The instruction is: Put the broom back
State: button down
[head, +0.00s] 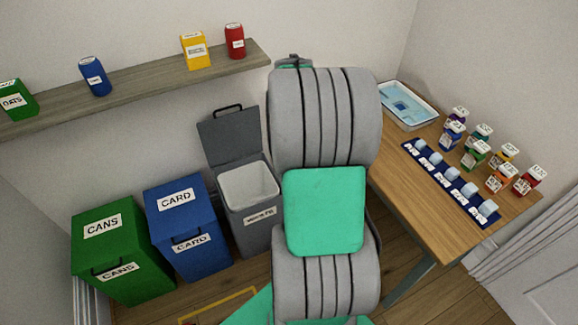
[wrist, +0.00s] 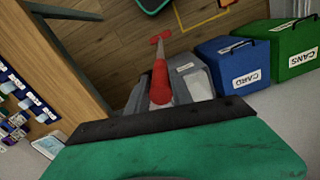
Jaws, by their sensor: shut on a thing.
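The broom (wrist: 160,80) shows in the wrist view as a red shaft. It runs away from the camera, narrowing to a short red crosspiece low near the wooden floor. My gripper (wrist: 160,112) is shut on the near end of the broom; its green and dark body fills the bottom of that view and hides the grip itself. In the head view my arm covers the gripper and the broom. A yellow outline (head: 222,305) is marked on the floor in front of the bins. In the wrist view this outline (wrist: 203,14) lies above and right of the crosspiece.
Along the wall stand a green cans bin (head: 105,250), a blue card bin (head: 185,228) and a grey bin (head: 248,205) with its lid up. A wooden table (head: 405,180) with bottles and a tray is at right. A shelf (head: 140,88) hangs above the bins.

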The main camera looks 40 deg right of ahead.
jog(key=shift+w+d+f, duration=0.25)
jog(key=shift+d+f, duration=0.05)
jog(key=shift+f, duration=0.2)
jog(key=shift+w+f+b, duration=0.15)
jog(key=shift+f+b, duration=1.15)
jog(key=shift+f, duration=0.4)
jog(key=c, duration=1.1)
grip_release()
